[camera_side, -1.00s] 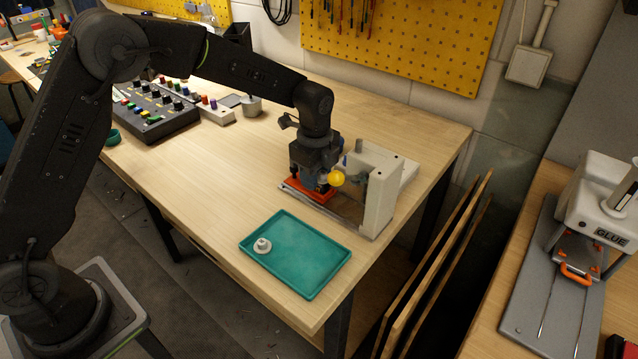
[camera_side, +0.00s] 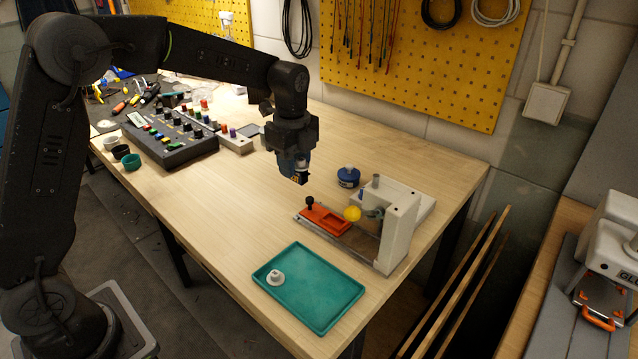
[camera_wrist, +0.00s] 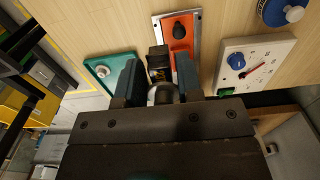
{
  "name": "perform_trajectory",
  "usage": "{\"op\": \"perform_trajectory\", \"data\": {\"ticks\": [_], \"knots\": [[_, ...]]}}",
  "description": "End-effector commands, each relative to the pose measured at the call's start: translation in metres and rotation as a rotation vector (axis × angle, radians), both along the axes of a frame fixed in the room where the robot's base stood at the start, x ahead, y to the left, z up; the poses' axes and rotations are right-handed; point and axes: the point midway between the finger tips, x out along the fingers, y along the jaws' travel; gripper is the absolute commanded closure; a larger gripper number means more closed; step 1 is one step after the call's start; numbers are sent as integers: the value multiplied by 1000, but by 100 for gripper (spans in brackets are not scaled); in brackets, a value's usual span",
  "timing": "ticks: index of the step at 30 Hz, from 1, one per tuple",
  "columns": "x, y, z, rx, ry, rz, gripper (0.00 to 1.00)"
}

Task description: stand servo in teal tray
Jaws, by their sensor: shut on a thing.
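The servo (camera_side: 300,178) is a small dark block with a yellowish mark. My gripper (camera_side: 294,164) is shut on it and holds it in the air above the bench, left of the orange fixture. In the wrist view the servo (camera_wrist: 158,55) sits between the two fingers of my gripper (camera_wrist: 159,74), which partly hide it. The teal tray (camera_side: 318,302) lies flat at the bench's front edge, below and in front of my gripper. A small white round part (camera_side: 275,277) sits in its left corner. The tray also shows in the wrist view (camera_wrist: 124,57), left of the fingers.
The orange fixture (camera_side: 325,220) with a black knob lies on a plate behind the tray. A blue round container (camera_side: 348,177) stands behind. A control box (camera_side: 172,142) is at left. Most of the tray is bare.

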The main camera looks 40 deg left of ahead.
Motion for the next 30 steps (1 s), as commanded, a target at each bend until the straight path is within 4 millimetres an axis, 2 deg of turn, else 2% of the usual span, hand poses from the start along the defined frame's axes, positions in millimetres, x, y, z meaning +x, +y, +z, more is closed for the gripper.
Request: {"op": "perform_trajectory", "data": {"ticks": [4, 8, 11, 18, 21, 26, 30], "knots": [[-7, 21, 13, 0, 0, 2, 90], [-14, 29, 19, 0, 0, 0, 90], [-30, 30, 22, 0, 1, -1, 90], [-88, 24, 19, 0, 0, 0, 90], [-106, 21, 16, 0, -1, 0, 90], [-120, 15, 10, 0, 0, -2, 90], [-117, -6, -4, 0, 3, -7, 90]]}}
